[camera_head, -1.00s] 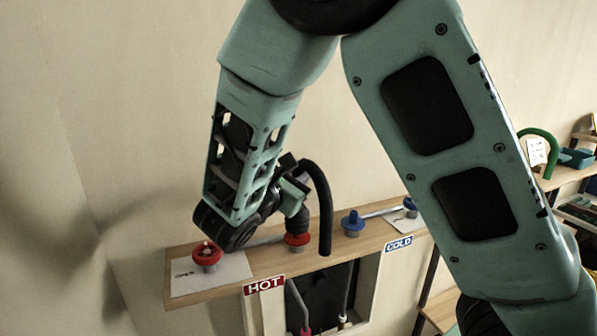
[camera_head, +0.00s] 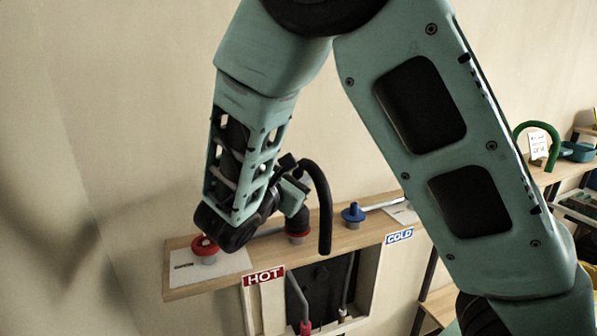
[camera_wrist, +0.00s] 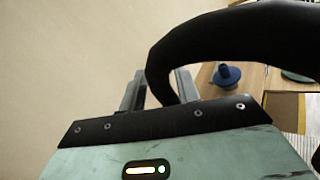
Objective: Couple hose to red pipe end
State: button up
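A black curved hose (camera_head: 325,205) arches out of my gripper (camera_head: 296,183), its free end hanging in front of the shelf. In the wrist view the hose (camera_wrist: 215,42) passes between the two grey fingers (camera_wrist: 162,90), which are shut on it. Below the gripper, a dark grey cuff (camera_head: 297,217) is over the red pipe end (camera_head: 298,234) on the shelf, by the HOT label (camera_head: 264,275). The cuff appears to meet the red ring; I cannot tell how far it is seated. The wrist view does not show the red pipe end.
A red knob (camera_head: 205,246) stands at the shelf's left, close under my wrist. A blue fitting (camera_head: 353,213) stands to the right, by the COLD label (camera_head: 399,237); it also shows in the wrist view (camera_wrist: 226,75). The wooden shelf (camera_head: 270,262) runs against the wall.

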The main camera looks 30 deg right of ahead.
jog(key=shift+o, duration=1)
jog(key=shift+s+a, duration=0.1)
jog(key=shift+a, duration=0.15)
jog(key=b+v, duration=0.3)
jog(key=v, duration=1.4)
jog(key=shift+b, duration=0.4)
